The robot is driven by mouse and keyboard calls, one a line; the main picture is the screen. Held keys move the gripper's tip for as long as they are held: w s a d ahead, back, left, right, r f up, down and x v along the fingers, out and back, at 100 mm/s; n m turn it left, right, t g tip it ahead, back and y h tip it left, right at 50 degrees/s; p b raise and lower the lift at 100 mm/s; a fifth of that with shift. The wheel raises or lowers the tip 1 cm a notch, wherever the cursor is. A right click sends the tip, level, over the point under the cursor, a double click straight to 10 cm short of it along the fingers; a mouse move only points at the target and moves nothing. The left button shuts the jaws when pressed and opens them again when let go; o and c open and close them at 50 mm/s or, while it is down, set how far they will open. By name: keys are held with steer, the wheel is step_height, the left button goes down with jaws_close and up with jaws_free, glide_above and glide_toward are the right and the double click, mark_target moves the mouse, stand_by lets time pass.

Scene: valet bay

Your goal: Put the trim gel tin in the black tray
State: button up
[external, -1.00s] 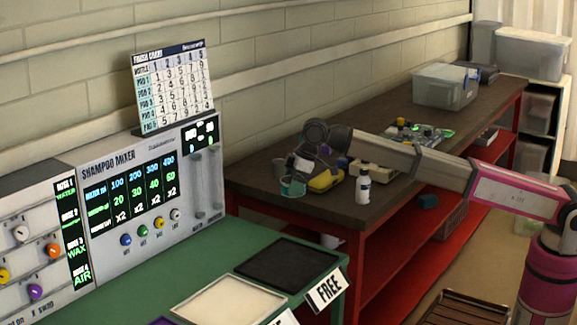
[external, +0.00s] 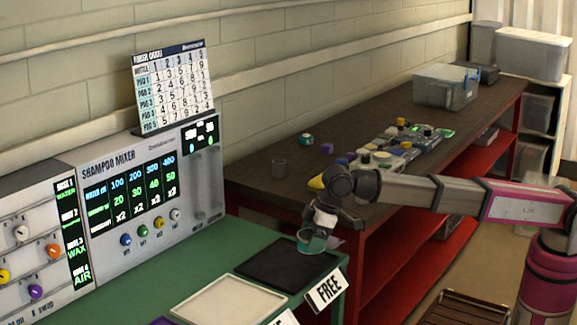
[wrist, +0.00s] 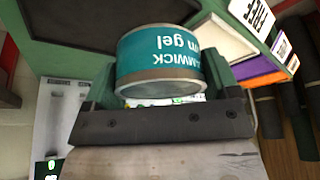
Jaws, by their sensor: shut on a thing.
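The trim gel tin (wrist: 160,62) has a teal label, partly readable as "gel", and a metal rim. My gripper (external: 318,232) is shut on it. In the external view the tin (external: 311,241) hangs just above the back right edge of the black tray (external: 285,262), apparently not resting on it. The black tray lies flat and empty on the green bench, beside a "FREE" label. A dark part of the tray (wrist: 90,18) also shows at the top of the wrist view.
A cream tray (external: 228,302) lies in front of the black tray. The shampoo mixer panel (external: 140,190) stands behind the green bench.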

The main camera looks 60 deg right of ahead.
glide_above(282, 265)
steer(key=s+d, duration=0.1)
step_height(282, 265, down, 6)
steer(key=shift+f, duration=2.1)
steer(key=shift+f, duration=0.15)
steer(key=o, duration=0.9)
steer(key=v, duration=1.2)
